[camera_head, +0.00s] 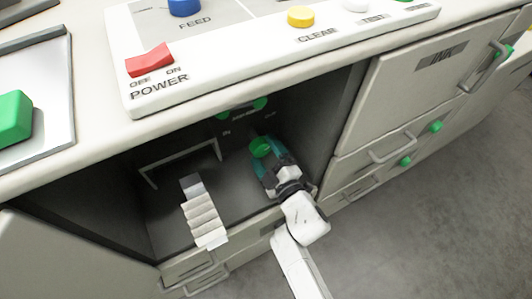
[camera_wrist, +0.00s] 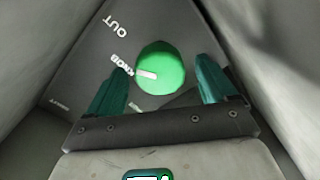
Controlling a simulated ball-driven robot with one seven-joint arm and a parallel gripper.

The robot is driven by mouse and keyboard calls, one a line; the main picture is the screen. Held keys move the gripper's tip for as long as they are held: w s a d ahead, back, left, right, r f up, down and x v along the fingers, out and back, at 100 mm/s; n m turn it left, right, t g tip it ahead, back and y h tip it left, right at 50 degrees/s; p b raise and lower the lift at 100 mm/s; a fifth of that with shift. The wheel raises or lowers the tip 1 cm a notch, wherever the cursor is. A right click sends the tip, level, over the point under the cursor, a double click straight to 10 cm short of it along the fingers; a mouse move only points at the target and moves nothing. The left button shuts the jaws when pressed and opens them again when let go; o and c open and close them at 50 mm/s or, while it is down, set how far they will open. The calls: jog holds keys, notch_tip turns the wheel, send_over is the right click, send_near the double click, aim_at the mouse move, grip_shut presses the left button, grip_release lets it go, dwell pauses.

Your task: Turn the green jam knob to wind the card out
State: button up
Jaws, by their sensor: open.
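The green jam knob (camera_wrist: 161,70) is round with a white mark on its left side, set on a dark panel marked "OUT" and "KNOB". In the head view the knob (camera_head: 260,147) sits inside the open bay, just beyond my fingertips. My gripper (camera_wrist: 163,84) is open, with one teal finger on each side of the knob's near part; I cannot tell whether they touch it. In the head view my gripper (camera_head: 268,155) reaches into the bay from the front. A pale, crumpled, folded card (camera_head: 204,216) lies at the bay's front left, its end over the lower edge.
A white bracket-shaped handle (camera_head: 180,160) stands in the bay left of the knob. Other green parts (camera_head: 242,108) show under the bay's top edge. The control panel (camera_head: 225,78) overhangs above. Cabinet doors with handles (camera_head: 392,147) are at the right, with open floor beyond.

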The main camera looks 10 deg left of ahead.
jog(key=p+v, duration=0.3)
jog(key=v, duration=0.7)
jog(key=shift+s+d, duration=0.25)
jog(key=shift+s, duration=0.1)
